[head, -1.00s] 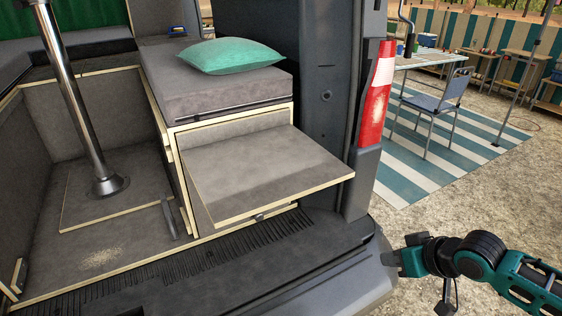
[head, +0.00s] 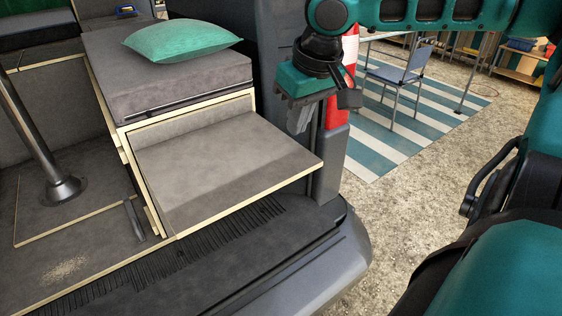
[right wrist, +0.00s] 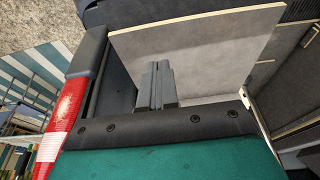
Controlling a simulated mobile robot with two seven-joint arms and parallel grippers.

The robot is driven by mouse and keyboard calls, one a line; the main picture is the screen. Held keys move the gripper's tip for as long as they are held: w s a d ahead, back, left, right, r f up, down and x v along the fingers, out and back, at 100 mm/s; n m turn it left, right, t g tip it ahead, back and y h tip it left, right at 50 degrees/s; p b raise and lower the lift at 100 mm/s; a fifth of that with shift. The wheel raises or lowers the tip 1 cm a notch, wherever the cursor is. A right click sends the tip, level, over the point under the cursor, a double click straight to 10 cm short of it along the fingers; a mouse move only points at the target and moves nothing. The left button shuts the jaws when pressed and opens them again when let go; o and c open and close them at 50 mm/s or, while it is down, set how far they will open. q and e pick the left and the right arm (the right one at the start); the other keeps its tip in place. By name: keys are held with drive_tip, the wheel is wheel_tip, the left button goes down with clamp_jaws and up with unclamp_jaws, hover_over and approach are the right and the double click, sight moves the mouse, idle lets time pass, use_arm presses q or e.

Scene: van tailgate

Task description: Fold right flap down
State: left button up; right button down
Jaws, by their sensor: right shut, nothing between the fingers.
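The right flap (head: 225,170) is a grey carpeted panel with pale wooden edges. It stands out about level from the open front of the bench box (head: 180,75). In the right wrist view the flap (right wrist: 205,45) shows at the top, just beyond the fingers. My right gripper (head: 301,122) is shut and empty, fingers pointing down, near the flap's far right corner and in front of the van's rear pillar. Its fingers show side by side in the right wrist view (right wrist: 160,68). I cannot tell whether they touch the flap. My left gripper is not in view.
A green pillow (head: 183,42) lies on the bench cushion. The dark rear pillar and red-white tail light (head: 338,110) stand close to my right gripper. The ribbed sill and bumper (head: 290,255) lie below the flap. A metal post (head: 30,140) stands at left.

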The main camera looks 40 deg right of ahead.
drive_tip(key=b, duration=0.2)
approach(286, 177)
drive_tip(key=x, duration=0.5)
drive_tip(key=shift+w+a+f, duration=0.1)
drive_tip(key=shift+w+f, duration=0.05)
drive_tip(key=shift+w, duration=0.05)
drive_tip(key=shift+f+b, duration=0.3)
drive_tip(key=shift+f, duration=0.25)
drive_tip(key=shift+f, duration=0.15)
